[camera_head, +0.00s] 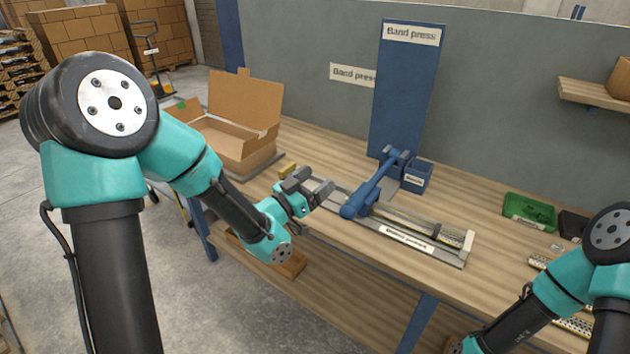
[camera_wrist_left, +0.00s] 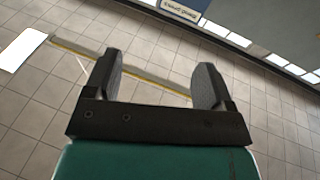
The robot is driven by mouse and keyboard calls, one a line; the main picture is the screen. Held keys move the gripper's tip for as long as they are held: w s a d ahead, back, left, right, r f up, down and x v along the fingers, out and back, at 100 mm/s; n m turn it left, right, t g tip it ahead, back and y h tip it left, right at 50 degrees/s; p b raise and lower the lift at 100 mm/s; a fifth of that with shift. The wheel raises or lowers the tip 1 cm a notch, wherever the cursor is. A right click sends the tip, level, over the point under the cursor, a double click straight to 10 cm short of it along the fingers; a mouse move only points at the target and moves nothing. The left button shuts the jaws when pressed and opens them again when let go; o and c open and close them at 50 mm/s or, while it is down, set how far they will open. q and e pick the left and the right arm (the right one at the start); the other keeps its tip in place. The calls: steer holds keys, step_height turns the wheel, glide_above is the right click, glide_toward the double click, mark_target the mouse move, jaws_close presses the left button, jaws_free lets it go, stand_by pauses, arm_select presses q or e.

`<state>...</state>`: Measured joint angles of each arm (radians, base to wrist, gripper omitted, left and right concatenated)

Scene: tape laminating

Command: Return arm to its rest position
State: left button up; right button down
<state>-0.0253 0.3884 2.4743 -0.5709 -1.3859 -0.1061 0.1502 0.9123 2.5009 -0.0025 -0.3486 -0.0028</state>
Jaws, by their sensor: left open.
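My left gripper (camera_head: 322,190) is open and empty, held above the front left part of the workbench, left of the blue press lever. In the left wrist view its two fingers (camera_wrist_left: 157,82) stand wide apart with only tiled floor and a wall behind them. My right arm comes in at the lower right of the head view; its gripper lies outside the frame. The band press (camera_head: 376,187) has a blue lever lying over a long grey fixture (camera_head: 450,257) on the bench, with a perforated strip along it.
An open cardboard box (camera_head: 235,145) stands at the bench's left end. A small blue box (camera_head: 417,177) sits behind the press. A green tray (camera_head: 530,212) and a dark tray (camera_head: 572,225) are at the right. A tall blue panel (camera_head: 405,90) rises behind the bench (camera_head: 480,195).

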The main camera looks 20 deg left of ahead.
arm_select(q)
steer(key=s+a+f+n+g+y, duration=0.1)
steer(key=s+f+n+g+y, duration=0.2)
steer(key=f, duration=1)
steer(key=s+a+f+n+g+y, duration=0.1)
steer(key=f+g+y, duration=0.3)
steer(key=f, duration=0.9)
steer(key=s+f+n+g, duration=0.3)
steer(key=s+f+g, duration=0.7)
steer(key=s+f, duration=0.5)
steer(key=shift+s+a+f, duration=0.4)
steer(key=shift+s, duration=0.55)
steer(key=shift+w, duration=0.15)
